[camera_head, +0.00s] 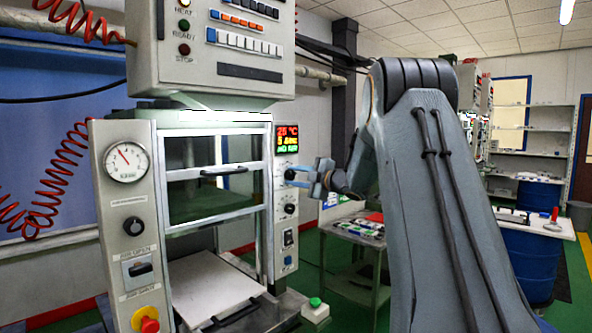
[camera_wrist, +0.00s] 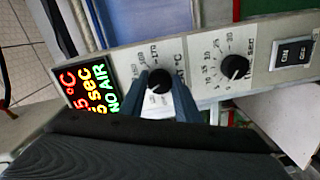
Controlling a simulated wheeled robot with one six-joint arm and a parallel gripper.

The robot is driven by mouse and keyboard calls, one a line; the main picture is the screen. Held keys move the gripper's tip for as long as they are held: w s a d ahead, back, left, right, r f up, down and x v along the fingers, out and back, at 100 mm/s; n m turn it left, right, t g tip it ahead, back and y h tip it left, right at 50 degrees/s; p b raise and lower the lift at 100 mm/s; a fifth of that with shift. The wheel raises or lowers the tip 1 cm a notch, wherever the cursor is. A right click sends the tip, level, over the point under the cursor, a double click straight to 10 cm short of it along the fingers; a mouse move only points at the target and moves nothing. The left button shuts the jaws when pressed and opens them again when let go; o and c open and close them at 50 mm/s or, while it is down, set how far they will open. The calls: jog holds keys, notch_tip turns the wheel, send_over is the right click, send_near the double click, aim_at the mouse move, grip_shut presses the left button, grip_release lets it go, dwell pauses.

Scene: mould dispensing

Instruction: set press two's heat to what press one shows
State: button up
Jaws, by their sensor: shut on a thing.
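A press (camera_head: 210,127) stands in front of me. Its lit display (camera_head: 287,138) seems to read 25 °C in red, with a seconds line and a green line below. In the wrist view the display (camera_wrist: 88,90) is sideways and partly cut off, with "NO AIR" in green. My gripper (camera_head: 303,176) reaches the upper black knob on the control strip. In the wrist view its two blue-grey fingers are shut on this heat knob (camera_wrist: 159,80), beside a °C scale with 170 marked. The knob's pointer is hard to read. I cannot tell which press this is.
A second knob (camera_wrist: 235,67) with a seconds scale sits next to the held one; a switch (camera_wrist: 293,54) lies beyond. A red-topped emergency stop (camera_head: 148,320) is at lower left. A small table (camera_head: 360,236) stands behind my arm. Another machine (camera_head: 487,105) is partly hidden farther back.

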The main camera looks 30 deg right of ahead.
jog(key=m+p, duration=0.4)
jog(key=m, duration=0.1)
jog(key=m+p, duration=0.3)
jog(key=m, duration=0.2)
jog(key=shift+y+p, duration=0.3)
jog(key=shift+p, duration=0.05)
jog(key=shift+f+m, duration=0.1)
jog(key=shift+m, duration=0.2)
jog(key=o, duration=1)
jog(key=shift+o, duration=0.2)
jog(key=b+v, duration=0.3)
jog(key=v, duration=0.4)
jog(key=shift+s, duration=0.4)
jog(key=shift+d, duration=0.15)
